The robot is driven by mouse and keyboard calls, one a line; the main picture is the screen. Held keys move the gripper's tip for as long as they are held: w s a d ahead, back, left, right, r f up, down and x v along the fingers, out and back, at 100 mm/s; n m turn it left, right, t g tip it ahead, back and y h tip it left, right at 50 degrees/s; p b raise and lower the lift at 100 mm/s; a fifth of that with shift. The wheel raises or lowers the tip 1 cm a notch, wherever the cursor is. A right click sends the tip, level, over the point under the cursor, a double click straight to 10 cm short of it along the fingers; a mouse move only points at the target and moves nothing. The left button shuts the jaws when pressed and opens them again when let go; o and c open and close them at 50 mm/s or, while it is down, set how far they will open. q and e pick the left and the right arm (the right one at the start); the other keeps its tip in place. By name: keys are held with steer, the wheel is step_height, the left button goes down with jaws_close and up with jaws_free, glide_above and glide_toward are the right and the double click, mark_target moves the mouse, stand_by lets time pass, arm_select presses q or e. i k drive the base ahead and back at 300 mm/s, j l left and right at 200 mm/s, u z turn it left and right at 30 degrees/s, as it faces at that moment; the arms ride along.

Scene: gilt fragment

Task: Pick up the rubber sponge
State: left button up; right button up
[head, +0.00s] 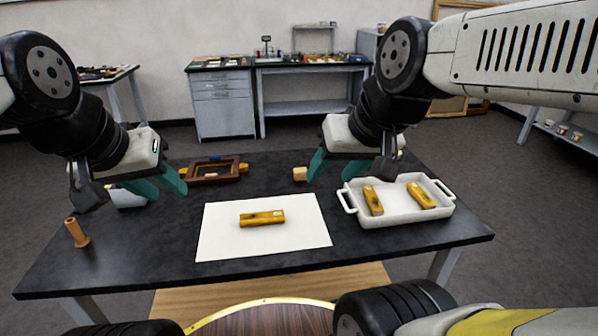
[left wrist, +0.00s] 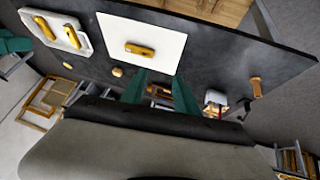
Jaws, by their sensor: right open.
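A small tan block (head: 300,174), which looks like the rubber sponge, lies on the black table behind the white sheet. It also shows in the left wrist view (left wrist: 117,72), left of my left gripper's fingers. My right gripper (head: 345,170) is open above the table, just right of the block in the head view and apart from it. My left gripper (head: 166,189) is open and empty above the table's left part, well away from the block. Its two teal fingers stand apart in the left wrist view (left wrist: 160,95).
A yellow fragment (head: 262,218) lies on the white sheet (head: 225,242). A white tray (head: 400,219) at right holds two more. A brown frame (head: 212,180) lies behind; a tan cylinder (head: 76,232) stands at left. A white container (head: 127,199) is partly hidden by my left gripper.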

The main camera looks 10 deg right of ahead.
mark_target(300, 174)
steer(key=i+l+z, duration=0.1)
steer(key=l, duration=0.25)
steer(key=i+l+z, duration=0.15)
steer(key=l, duration=0.25)
steer(key=l+z, duration=0.1)
steer(key=l, duration=0.25)
steer(key=i+l+z, duration=0.15)
steer(key=i+l, duration=0.05)
steer(key=l, duration=0.1)
